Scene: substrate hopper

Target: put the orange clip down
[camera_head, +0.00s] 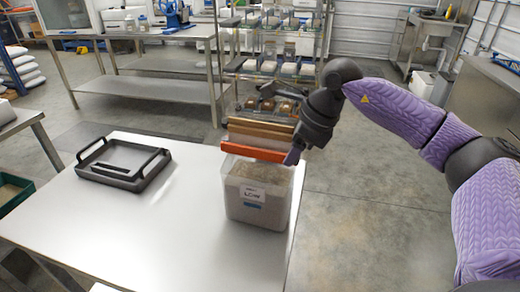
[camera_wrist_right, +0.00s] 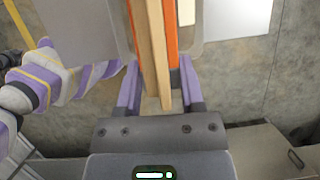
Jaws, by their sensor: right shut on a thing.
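The orange clip (camera_head: 252,152) is a long bar, level above the back rim of a clear bin (camera_head: 257,210) filled with brown grain. Tan strips (camera_head: 262,132) run alongside it. My right gripper (camera_head: 293,153) is at the clip's right end. In the right wrist view the orange clip (camera_wrist_right: 171,40) and a tan strip (camera_wrist_right: 152,50) run between the fingers of my right gripper (camera_wrist_right: 160,85), which is shut on the clip. Whether the clip touches the bin cannot be told. My left gripper is not in view.
The bin stands at the right edge of a white table (camera_head: 150,235). A black tray with handles (camera_head: 124,163) lies at the table's back left. The table between them is clear. A wire rack (camera_head: 275,60) with several trays stands behind, and a steel bench (camera_head: 150,90) is at the back left.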

